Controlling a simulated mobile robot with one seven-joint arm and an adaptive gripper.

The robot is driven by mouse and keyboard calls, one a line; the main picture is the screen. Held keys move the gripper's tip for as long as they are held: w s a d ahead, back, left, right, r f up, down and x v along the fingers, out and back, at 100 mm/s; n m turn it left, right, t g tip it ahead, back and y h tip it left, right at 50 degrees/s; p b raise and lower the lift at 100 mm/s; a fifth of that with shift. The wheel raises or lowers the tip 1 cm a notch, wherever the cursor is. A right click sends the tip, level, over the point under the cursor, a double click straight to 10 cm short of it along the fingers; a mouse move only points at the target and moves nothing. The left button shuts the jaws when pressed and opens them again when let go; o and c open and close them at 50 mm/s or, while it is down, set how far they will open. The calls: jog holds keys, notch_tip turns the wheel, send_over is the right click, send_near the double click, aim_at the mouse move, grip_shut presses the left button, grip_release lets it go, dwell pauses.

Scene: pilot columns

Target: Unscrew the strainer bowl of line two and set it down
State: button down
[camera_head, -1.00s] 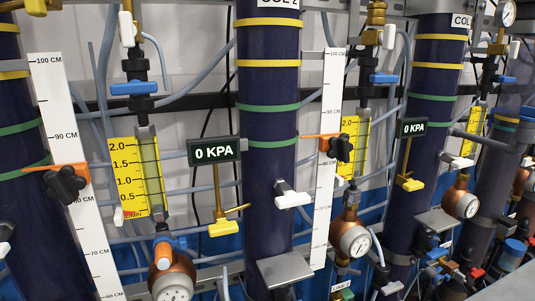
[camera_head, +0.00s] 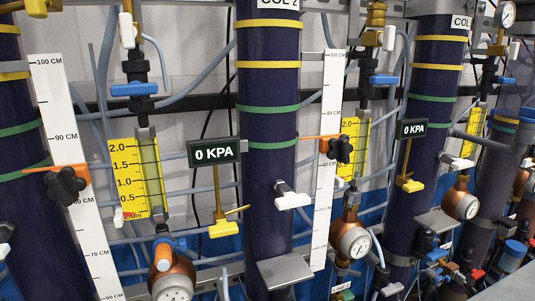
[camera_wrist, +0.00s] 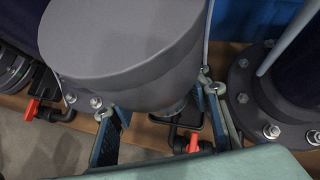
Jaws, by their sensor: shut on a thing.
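In the wrist view, a large grey, smooth cylindrical body (camera_wrist: 135,45) with a narrower lower rim fills the upper middle, and I take it to be the strainer bowl. My gripper (camera_wrist: 160,128) has one blue-grey finger on each side of its lower part and is shut on it. The bowl hides much of what lies behind it, and I cannot tell whether its thread is still engaged. Neither my gripper nor the bowl can be made out in the head view, where the column marked COL 2 (camera_head: 268,120) stands in the middle.
In the wrist view, a bolted column flange (camera_wrist: 265,100) stands close at right, and red-handled valves (camera_wrist: 193,142) sit below. In the head view, a small grey shelf (camera_head: 286,270) juts out in front of column two, with gauges (camera_head: 354,242) and valves crowded on both sides.

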jog(key=shift+r+m+t+h+p, duration=0.1)
jog(key=shift+m+t+h+p, duration=0.35)
jog(key=shift+m, duration=0.35)
jog(key=shift+m+t+h+p, duration=0.4)
jog(key=shift+m+t+h, duration=0.25)
jog(key=shift+m+h, duration=0.85)
jog(key=shift+a+m+h, duration=0.1)
jog(key=shift+m+h, duration=0.15)
jog(key=shift+m, duration=0.35)
jog(key=shift+f, duration=0.35)
jog(key=shift+m+h+b, duration=0.3)
jog(key=shift+m+b, duration=0.1)
jog(key=shift+b, duration=0.35)
jog(key=shift+r, duration=0.15)
